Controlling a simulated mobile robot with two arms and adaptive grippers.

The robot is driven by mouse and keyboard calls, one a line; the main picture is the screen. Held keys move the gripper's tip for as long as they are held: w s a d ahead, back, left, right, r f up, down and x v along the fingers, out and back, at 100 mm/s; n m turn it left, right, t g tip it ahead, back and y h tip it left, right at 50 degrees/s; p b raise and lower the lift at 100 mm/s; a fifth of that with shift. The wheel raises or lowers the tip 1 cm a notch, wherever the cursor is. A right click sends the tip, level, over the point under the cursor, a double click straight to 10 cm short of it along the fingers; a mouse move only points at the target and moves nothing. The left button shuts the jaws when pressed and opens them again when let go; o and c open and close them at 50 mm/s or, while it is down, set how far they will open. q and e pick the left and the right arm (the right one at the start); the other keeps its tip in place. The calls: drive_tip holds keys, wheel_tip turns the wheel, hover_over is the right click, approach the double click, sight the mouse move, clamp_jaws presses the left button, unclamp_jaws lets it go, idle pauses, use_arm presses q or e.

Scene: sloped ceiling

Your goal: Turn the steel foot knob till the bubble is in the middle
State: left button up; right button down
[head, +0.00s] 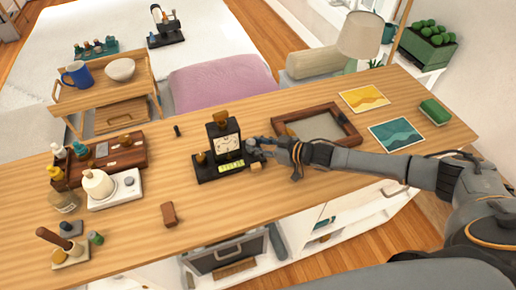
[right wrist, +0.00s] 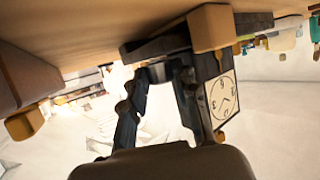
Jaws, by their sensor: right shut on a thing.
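A black clock (head: 226,143) with a white dial stands upright on a dark base (head: 206,174) in the middle of the wooden counter. A yellow-green level vial (head: 231,168) lies on the base's front; its bubble is too small to place. My right gripper (head: 251,147) reaches in from the right and is shut at the clock's right side. In the right wrist view, the gripper (right wrist: 163,76) closes low beside the clock, whose dial (right wrist: 222,99) shows upside down. My left gripper is not in view.
A small wooden block (head: 256,167) lies just below the right gripper. A brown wooden frame (head: 347,125) lies behind my right forearm. A brown block (head: 168,214) and a white tray with a round jar (head: 98,184) are to the left.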

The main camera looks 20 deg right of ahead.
drive_tip(key=shift+n+g+y, duration=0.4)
drive_tip(key=shift+n, duration=0.1)
drive_tip(key=c, duration=1.3)
unclamp_jaws()
drive_tip(key=v, duration=1.1)
drive_tip(key=shift+s+d+r, duration=0.2)
drive_tip(key=shift+s+r, duration=0.05)
